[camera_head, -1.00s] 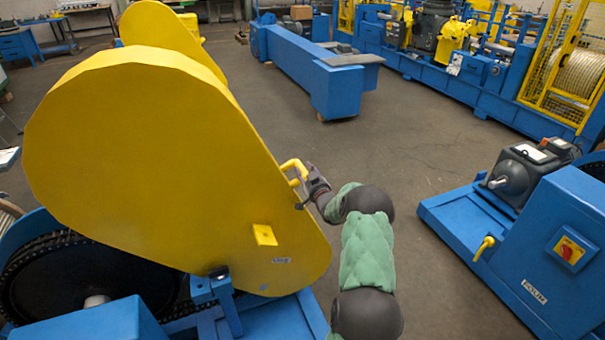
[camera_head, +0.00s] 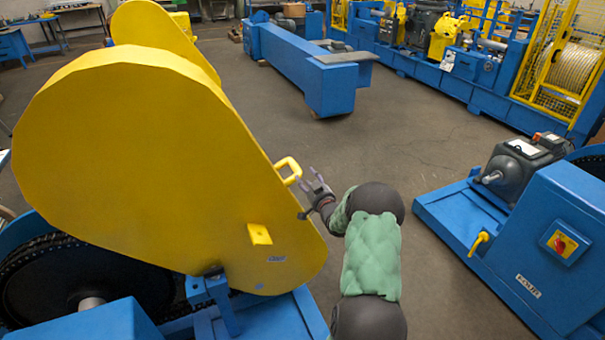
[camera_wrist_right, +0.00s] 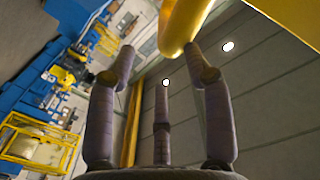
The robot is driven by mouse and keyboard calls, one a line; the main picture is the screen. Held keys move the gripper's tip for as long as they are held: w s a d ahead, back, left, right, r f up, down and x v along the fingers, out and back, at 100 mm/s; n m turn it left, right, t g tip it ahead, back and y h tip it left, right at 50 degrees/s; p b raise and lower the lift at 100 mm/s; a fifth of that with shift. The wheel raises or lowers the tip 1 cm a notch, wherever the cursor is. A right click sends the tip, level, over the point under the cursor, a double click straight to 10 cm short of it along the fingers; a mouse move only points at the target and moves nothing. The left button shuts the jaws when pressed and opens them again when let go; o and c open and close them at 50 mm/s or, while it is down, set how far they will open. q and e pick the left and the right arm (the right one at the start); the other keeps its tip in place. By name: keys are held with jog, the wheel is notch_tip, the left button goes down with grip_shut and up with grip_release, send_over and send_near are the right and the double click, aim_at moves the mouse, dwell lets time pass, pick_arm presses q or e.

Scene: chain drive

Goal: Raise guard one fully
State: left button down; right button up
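A large yellow guard (camera_head: 160,170) stands tilted up over a black chain wheel (camera_head: 75,280) on a blue base in the head view. A yellow loop handle (camera_head: 288,170) sticks out from its right edge. My right gripper (camera_head: 312,182) is just right of this handle, with its fingers spread and a small gap to the handle. In the right wrist view the fingers (camera_wrist_right: 160,90) stand apart with nothing between them, and the yellow handle (camera_wrist_right: 182,25) is beyond the fingertips. My left gripper is not in view. I cannot read the guard's label.
A second yellow guard (camera_head: 165,35) stands behind the first. A blue machine with a grey motor (camera_head: 515,170) and red switch (camera_head: 565,244) stands at right. A long blue beam (camera_head: 305,65) lies at the back. The floor between is clear.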

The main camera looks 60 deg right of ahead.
jog(key=v, duration=0.6)
dwell(0.6)
